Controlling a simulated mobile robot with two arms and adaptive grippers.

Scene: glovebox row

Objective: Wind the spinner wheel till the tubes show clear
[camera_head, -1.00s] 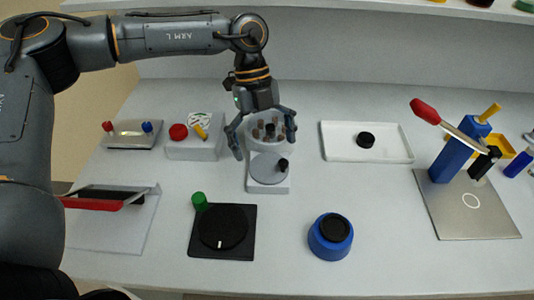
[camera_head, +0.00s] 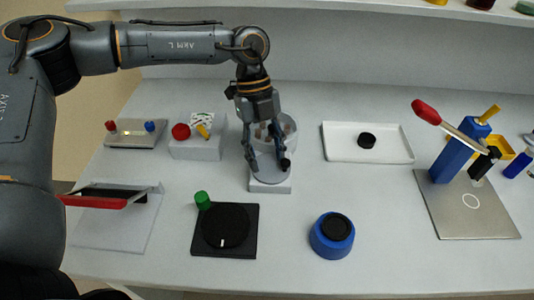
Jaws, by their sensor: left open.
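The spinner is a white block (camera_head: 270,187) with a grey wheel (camera_head: 270,176) on top and a black knob (camera_head: 285,164) at the wheel's right edge. Behind it, a round clear-walled holder (camera_head: 291,126) contains several brownish tubes (camera_head: 261,132), partly hidden by my gripper. My left gripper (camera_head: 268,167) points down over the wheel, its fingers apart. Its right finger is at the knob and partly overlaps it; I cannot tell whether they touch. The left finger is over the left part of the wheel. My right gripper is not in view.
A black turntable with a green knob (camera_head: 203,200) stands in front left, a blue round pot (camera_head: 332,236) in front right. A white tray (camera_head: 400,143) lies to the right. A red-handled lever stand (camera_head: 455,152) is farther right. A white box (camera_head: 197,150) is close on the left.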

